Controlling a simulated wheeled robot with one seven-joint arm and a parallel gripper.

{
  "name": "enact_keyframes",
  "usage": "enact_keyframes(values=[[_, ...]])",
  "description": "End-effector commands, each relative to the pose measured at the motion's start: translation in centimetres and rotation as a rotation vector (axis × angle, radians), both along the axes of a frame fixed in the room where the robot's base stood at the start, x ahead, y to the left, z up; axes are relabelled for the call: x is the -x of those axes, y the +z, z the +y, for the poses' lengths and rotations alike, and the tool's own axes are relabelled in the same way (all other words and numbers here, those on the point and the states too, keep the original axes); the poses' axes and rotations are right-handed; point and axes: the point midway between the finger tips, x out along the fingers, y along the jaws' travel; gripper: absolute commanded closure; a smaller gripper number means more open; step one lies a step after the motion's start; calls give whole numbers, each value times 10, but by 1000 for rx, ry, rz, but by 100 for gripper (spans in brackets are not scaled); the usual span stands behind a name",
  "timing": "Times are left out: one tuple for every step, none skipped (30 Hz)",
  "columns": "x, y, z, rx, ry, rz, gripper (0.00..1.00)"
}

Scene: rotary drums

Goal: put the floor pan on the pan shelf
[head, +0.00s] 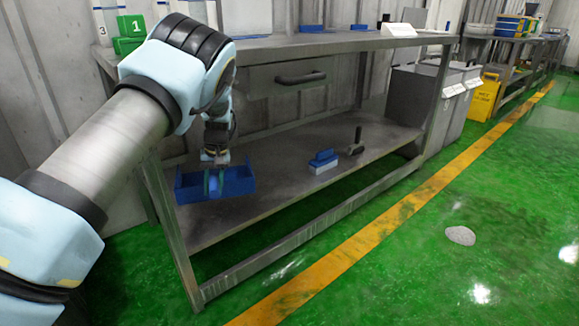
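A blue open pan (242,181), which I take to be the floor pan, is at the left end of the lower shelf of the steel bench. My gripper (214,180) points down into the middle of the pan, with its fingers on either side of a blue upright part there. It looks shut on that part. I cannot tell whether the pan rests on the shelf or hangs just above it. The lower shelf (290,180) is grey metal; no label marks it as the pan shelf.
A blue and white brush-like block (323,162) and a dark upright-handled tool (356,143) stand on the shelf to the right. The bench top (300,42) and drawer (290,77) are above. Grey bins (410,95) are beyond. A grey patch (460,235) lies on the green floor.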

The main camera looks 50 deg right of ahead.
Motion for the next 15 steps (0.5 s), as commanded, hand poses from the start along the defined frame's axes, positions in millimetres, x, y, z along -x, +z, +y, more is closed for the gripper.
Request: enact_keyframes(values=[[0, 1, -1, 2, -1, -2, 100], [0, 1, -1, 2, -1, -2, 100], [0, -1, -1, 2, -1, -3, 100], [0, -2, -1, 1, 0, -2, 100], [0, -5, 0, 1, 0, -2, 100], [0, -9, 0, 1, 1, -2, 100], [0, -13, 0, 1, 1, -2, 100], [0, -18, 0, 1, 1, -1, 100], [0, -26, 0, 0, 0, -1, 100], [0, -31, 0, -1, 0, -2, 100], [0, -37, 0, -1, -1, -3, 100], [0, -45, 0, 0, 0, -1, 100], [0, -50, 0, 0, 0, -1, 100], [0, -54, 0, 0, -1, -2, 100], [-1, -59, 0, 1, -2, -3, 100]])
